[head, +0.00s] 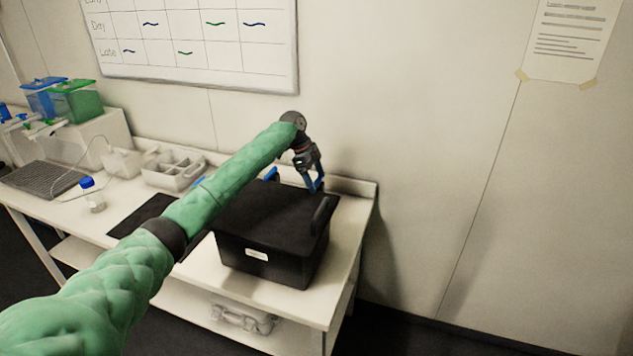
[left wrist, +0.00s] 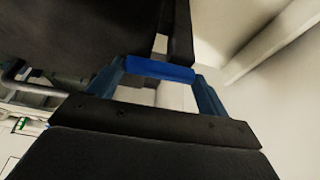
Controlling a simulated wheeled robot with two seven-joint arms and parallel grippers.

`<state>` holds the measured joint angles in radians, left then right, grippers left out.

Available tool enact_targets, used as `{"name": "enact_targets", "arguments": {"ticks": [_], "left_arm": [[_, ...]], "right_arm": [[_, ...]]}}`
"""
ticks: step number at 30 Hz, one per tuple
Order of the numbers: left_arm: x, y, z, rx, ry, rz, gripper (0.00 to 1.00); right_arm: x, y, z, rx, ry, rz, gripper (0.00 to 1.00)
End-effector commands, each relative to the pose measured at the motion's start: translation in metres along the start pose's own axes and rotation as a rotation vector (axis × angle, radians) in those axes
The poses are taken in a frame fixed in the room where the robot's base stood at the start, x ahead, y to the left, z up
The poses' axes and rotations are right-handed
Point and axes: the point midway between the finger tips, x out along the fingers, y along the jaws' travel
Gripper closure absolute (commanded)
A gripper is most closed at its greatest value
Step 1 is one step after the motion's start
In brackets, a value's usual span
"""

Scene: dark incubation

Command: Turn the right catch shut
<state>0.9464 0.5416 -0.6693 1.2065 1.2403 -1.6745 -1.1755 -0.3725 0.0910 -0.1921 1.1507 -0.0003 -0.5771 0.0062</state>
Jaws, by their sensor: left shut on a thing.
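A black box (head: 262,262) with a flat black lid (head: 262,208) stands on the bench. My left gripper (head: 318,186) reaches down at the lid's far right corner. Its blue fingers are shut on the right catch, a bright blue bar that shows between the fingertips in the left wrist view (left wrist: 160,68). In the head view the fingers hide this catch, and I cannot tell its exact angle. Another blue catch (head: 272,174) stands up at the lid's back edge, further left. My right gripper is not in view.
A black handle (head: 323,214) rises at the box's right end, close to my gripper. The wall is just behind the box. A grey divided caddy (head: 172,172), a blue-capped bottle (head: 92,195) and a dark mat (head: 142,214) are to the left.

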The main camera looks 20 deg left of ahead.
Motion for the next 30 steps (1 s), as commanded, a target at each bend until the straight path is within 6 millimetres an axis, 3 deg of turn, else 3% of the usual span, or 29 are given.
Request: {"name": "enact_targets", "arguments": {"ticks": [19, 20, 23, 30], "left_arm": [[-0.0066, -0.0026, 0.0013, 0.047, 0.0, 0.011, 0.45], [-0.0066, -0.0026, 0.0013, 0.047, 0.0, 0.011, 0.2], [-0.0057, -0.0022, 0.0013, 0.047, 0.0, 0.012, 0.0], [-0.0033, -0.0014, 0.0013, 0.047, 0.0, 0.016, 0.0]], "right_arm": [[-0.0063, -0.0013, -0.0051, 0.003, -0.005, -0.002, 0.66], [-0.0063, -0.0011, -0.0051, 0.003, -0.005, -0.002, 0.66], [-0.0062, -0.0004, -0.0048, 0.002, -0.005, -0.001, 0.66], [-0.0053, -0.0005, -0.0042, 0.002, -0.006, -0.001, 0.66]]}}
